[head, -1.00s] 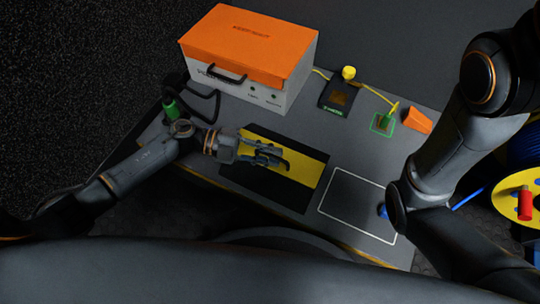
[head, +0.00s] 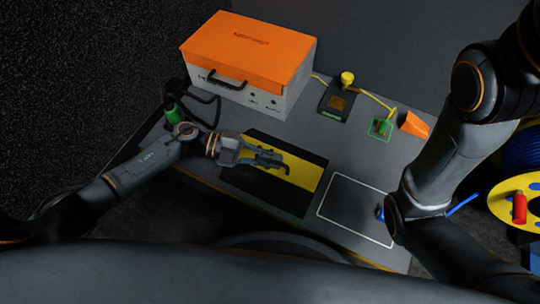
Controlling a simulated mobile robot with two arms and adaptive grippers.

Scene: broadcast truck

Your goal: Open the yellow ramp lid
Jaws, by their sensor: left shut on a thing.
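The yellow ramp lid (head: 307,173) is a yellow strip along the middle of a black cable ramp (head: 262,187) lying flat on the grey bench. My left gripper (head: 273,162) is over the left and middle part of the lid, with its fingers close together and shut on the lid. The fingers and wrist hide part of the lid, and the exact contact is too small to see. The lid looks flat, with no clear gap under it.
An orange-lidded case (head: 250,50) stands at the back left of the bench (head: 340,139). A black pad with a yellow knob (head: 346,78), a green-framed square (head: 380,128) and an orange wedge (head: 414,124) lie behind. A white-outlined area (head: 353,207) right of the ramp is clear.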

